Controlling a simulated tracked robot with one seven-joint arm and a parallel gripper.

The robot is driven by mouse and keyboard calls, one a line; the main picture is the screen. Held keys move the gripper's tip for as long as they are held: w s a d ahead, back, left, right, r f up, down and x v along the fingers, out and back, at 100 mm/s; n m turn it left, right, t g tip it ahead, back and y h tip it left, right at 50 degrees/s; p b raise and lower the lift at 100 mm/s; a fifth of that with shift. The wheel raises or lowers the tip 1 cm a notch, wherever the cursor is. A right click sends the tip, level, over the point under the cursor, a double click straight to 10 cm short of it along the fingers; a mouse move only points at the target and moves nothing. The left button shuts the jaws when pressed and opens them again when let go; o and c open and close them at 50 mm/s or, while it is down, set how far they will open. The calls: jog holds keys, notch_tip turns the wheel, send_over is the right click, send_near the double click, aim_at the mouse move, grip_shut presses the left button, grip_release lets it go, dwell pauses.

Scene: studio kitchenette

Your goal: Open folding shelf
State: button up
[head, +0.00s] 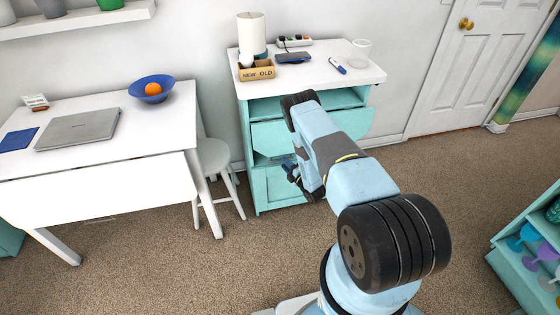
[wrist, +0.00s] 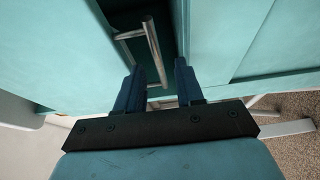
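The turquoise cabinet (head: 262,207) stands against the wall under a white top. Below its open upper compartment, a turquoise flap (head: 270,137) sticks out at a tilt, partly hidden behind my arm. I take this flap to be the folding shelf. My gripper (head: 291,172) is low in front of the cabinet. In the wrist view my gripper (wrist: 157,70) is open, its two dark blue fingers apart. A metal bar handle (wrist: 152,45) runs between and beyond the fingertips, in front of a dark gap between turquoise panels. I cannot tell whether the fingers touch it.
A white stool (head: 214,156) stands left of the cabinet, beside a white table (head: 100,170). The cabinet top (head: 330,78) holds a paper roll, a wooden box, a marker and a glass. Carpet (head: 440,165) is clear to the right, up to a turquoise shelf unit (head: 515,275).

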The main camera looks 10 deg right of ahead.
jog(key=shift+x, duration=2.25)
jog(key=shift+c, duration=0.4)
jog(key=c, duration=0.6)
jog(key=shift+s, duration=0.1)
grip_shut()
jog(key=shift+a, duration=0.15)
